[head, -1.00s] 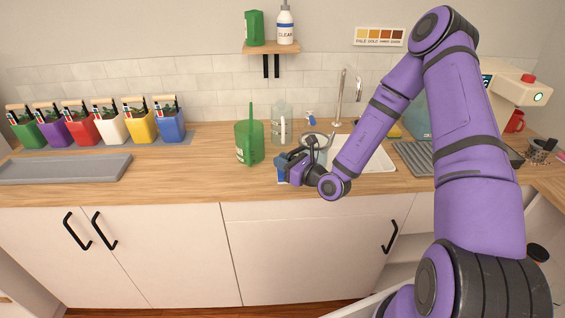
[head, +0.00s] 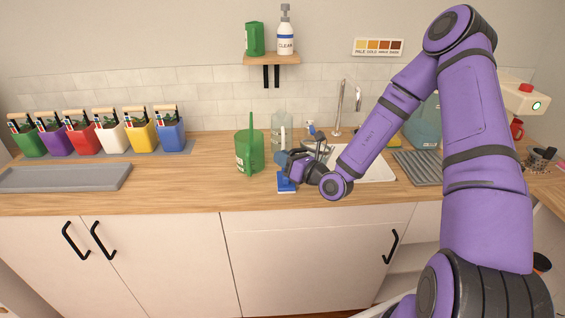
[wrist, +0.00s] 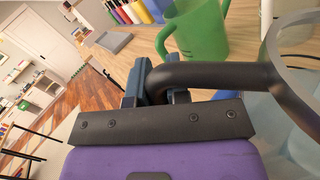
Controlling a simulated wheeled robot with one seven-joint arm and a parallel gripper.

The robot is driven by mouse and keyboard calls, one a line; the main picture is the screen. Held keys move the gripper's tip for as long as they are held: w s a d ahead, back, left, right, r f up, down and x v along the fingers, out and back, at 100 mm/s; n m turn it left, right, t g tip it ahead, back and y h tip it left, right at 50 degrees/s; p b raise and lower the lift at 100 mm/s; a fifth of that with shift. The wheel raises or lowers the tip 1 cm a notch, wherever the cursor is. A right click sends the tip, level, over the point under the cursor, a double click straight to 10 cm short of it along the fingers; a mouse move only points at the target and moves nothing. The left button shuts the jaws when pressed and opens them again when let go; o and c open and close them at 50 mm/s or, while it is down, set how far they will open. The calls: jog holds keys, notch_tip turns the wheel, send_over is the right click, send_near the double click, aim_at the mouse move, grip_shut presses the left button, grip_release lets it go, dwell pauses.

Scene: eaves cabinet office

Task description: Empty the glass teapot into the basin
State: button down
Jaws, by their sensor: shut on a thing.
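My gripper (wrist: 160,88) is shut on a dark, curved handle (wrist: 212,73) in the wrist view. The handle joins the clear glass teapot (wrist: 282,82) at the right of that view, cut off by the frame edge. In the head view my gripper (head: 286,161) is over the counter just left of the basin. The teapot there is small and mostly hidden behind my gripper and wrist. The white basin (head: 376,172) is set in the counter, right of my gripper and partly covered by my arm. I cannot tell how much liquid the teapot holds.
A green watering can (head: 247,155) and a clear jug (head: 282,128) stand close behind and left of my gripper. A tap (head: 338,108) rises behind the basin. A ribbed drainer (head: 418,167) is at right.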

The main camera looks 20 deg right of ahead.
jog(key=w+d+r+m+t+h, duration=0.1)
jog(key=w+d+r+m, duration=0.1)
jog(key=d+m, duration=0.4)
jog(key=w+d+r+m+t+h, duration=0.1)
jog(key=w+d+r+m, duration=0.2)
jog(key=d+r+m, duration=0.2)
jog(key=w+d+r+m+t+h, duration=0.1)
jog(key=w+d+r+m, duration=0.1)
jog(key=d+r+m, duration=0.2)
jog(key=d+m, duration=0.3)
jog(key=d, duration=0.2)
jog(key=shift+w+r+m, duration=0.25)
jog(key=shift+w+m, duration=0.05)
jog(key=shift+w, duration=0.1)
dwell(3.1)
jog(key=shift+w+d+m, duration=0.25)
jog(key=shift+d+m, duration=0.25)
jog(key=shift+d, duration=0.25)
dwell(0.4)
jog(key=shift+w+d+h, duration=0.1)
jog(key=shift+d+h, duration=0.2)
jog(key=shift+m, duration=0.3)
dwell(0.4)
